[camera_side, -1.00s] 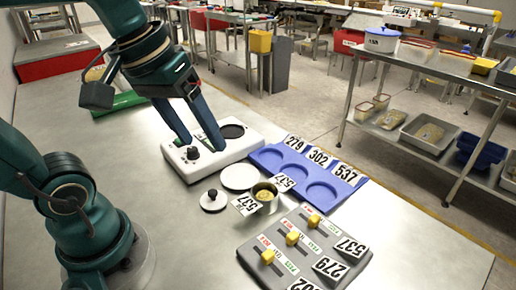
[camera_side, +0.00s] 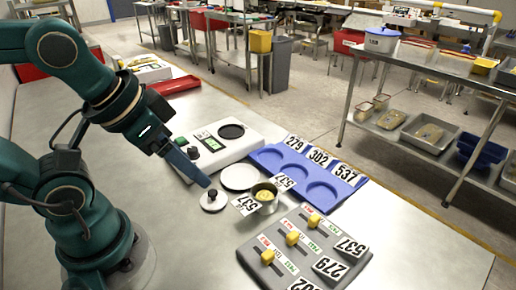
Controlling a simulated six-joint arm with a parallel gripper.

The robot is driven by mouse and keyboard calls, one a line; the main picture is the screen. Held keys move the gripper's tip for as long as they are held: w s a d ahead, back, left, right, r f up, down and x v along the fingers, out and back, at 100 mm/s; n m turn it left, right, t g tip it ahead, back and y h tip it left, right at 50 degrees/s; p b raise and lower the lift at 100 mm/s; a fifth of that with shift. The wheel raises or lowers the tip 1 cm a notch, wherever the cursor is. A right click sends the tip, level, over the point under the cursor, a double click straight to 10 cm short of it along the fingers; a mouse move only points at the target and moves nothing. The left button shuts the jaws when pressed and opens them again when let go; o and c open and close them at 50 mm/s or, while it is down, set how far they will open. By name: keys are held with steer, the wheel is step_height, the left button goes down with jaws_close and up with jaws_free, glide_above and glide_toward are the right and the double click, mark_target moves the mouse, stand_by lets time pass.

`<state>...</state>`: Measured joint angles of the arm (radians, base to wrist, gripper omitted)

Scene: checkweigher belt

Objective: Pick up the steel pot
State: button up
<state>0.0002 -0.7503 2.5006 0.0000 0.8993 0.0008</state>
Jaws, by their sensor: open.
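The steel pot (camera_side: 264,197) stands upright on the table, with yellowish contents inside and tags marked 537 beside it. Its lid, a pale disc with a dark knob (camera_side: 213,200), lies on the table to the left of the pot. My gripper (camera_side: 205,184) is open and empty, low over the table with its fingertips just above and left of the lid. It is apart from the pot. One finger largely hides the other.
A white plate (camera_side: 239,177) lies behind the lid and pot. A scale (camera_side: 235,133) stands behind it, and a blue tray (camera_side: 272,157) with round recesses is at the right. A grey panel with yellow knobs (camera_side: 277,254) is in front. The table's front left is clear.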

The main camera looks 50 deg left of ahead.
stand_by(0.3)
steer(key=o, duration=0.5)
steer(key=n+g, duration=0.4)
steer(key=n, duration=0.1)
glide_above(265, 194)
step_height(265, 194, down, 6)
steer(key=shift+w+f, duration=0.15)
steer(key=shift+f, duration=0.1)
steer(key=shift+g, duration=0.8)
steer(key=shift+s+f, duration=0.2)
steer(key=shift+f, duration=4.1)
